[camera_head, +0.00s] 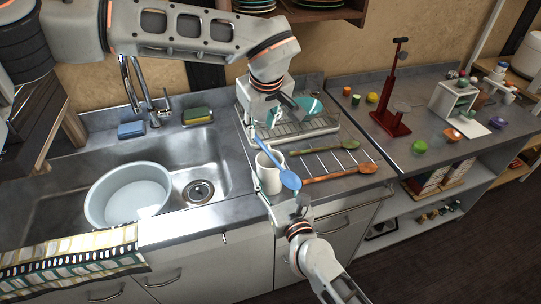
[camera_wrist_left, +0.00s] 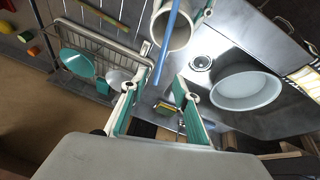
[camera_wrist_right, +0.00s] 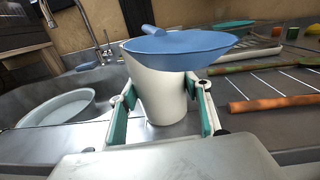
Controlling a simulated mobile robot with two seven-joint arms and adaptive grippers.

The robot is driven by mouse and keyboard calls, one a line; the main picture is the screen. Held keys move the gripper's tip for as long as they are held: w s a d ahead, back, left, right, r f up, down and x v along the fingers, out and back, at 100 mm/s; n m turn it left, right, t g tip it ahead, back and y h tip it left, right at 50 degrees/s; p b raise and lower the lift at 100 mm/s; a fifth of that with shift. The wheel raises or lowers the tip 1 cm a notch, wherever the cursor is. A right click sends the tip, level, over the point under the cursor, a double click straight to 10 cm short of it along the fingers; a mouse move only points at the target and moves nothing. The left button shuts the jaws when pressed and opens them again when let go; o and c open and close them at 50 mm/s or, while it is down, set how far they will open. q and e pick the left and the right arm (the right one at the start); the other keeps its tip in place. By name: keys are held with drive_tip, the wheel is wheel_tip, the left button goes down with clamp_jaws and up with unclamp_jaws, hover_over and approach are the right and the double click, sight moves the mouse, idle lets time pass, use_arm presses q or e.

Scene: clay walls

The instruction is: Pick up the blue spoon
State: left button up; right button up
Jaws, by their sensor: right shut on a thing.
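The blue spoon (camera_head: 290,180) leans in a white cup (camera_head: 268,180) on the counter right of the sink. Its bowl hangs over the cup's near side and its handle slants back to the left. In the left wrist view the blue handle (camera_wrist_left: 163,55) crosses the cup's mouth and ends just ahead of the fingers. My left gripper (camera_head: 259,127) is open and empty, behind and above the cup. My right gripper (camera_wrist_right: 163,108) is shut around the cup from the front, one finger on each side, with the spoon bowl (camera_wrist_right: 180,42) above it.
A dish rack (camera_head: 305,132) with teal and white dishes stands behind the cup. A green spoon (camera_head: 325,148) and an orange spoon (camera_head: 340,174) lie to its right. The sink with a pale basin (camera_head: 130,190) is left. A red stand (camera_head: 388,118) is farther right.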

sight(258, 139)
use_arm(q)
drive_tip(key=shift+x, duration=3.85)
drive_tip(key=shift+w+a+r, duration=0.1)
drive_tip(key=shift+r, duration=0.05)
clamp_jaws()
